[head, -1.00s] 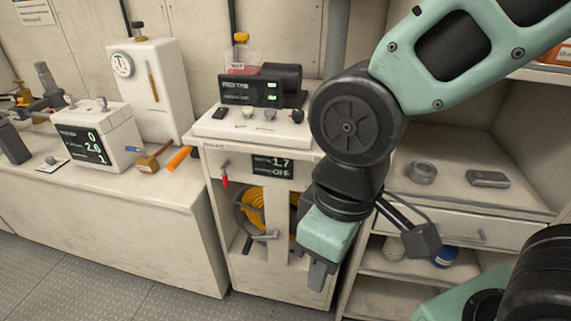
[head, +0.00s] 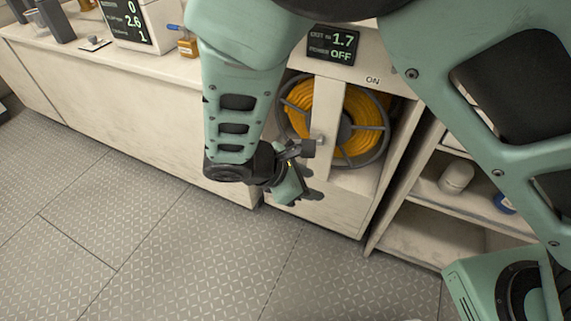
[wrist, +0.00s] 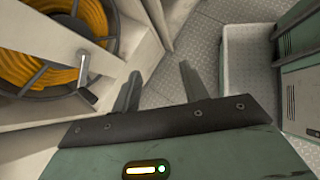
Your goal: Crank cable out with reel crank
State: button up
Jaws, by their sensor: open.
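The reel (head: 355,120) with orange-yellow cable (head: 368,105) sits in the cabinet opening behind a pale upright post (head: 326,115); it also shows at the left of the wrist view (wrist: 45,45). The reel crank (wrist: 83,68), a grey bar with a small grip (wrist: 88,97), stands out in front of the reel in the wrist view. In the head view my wrist parts crowd the crank area, so I cannot clearly separate it. My gripper (head: 305,198) is open and empty, below the crank area; its fingers (wrist: 160,72) are apart and to the right of the crank.
A display (head: 331,44) above the reel reads 1.7 and power OFF. Open shelves with a white jar (head: 456,177) and a blue item (head: 506,204) stand at right. A long pale counter (head: 120,90) runs left. The metal floor (head: 150,240) in front is clear.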

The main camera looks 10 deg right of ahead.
jog(key=w+a+f+n+t+h+b, duration=0.1)
jog(key=w+a+f+n+t+b, duration=0.3)
jog(key=a+f+n+t, duration=0.25)
jog(key=w+a+f+n+t+b, duration=0.4)
jog(key=a+f+n+t+b, duration=0.15)
jog(key=f, duration=0.25)
jog(key=shift+t, duration=0.4)
jog(key=x, duration=0.6)
jog(key=b+x, duration=0.1)
jog(key=x, duration=0.4)
jog(key=b+x, duration=0.1)
jog(key=x, duration=0.5)
jog(key=shift+w+d+r, duration=0.1)
jog(key=shift+d+r, duration=0.25)
jog(key=shift+d, duration=0.1)
grip_shut()
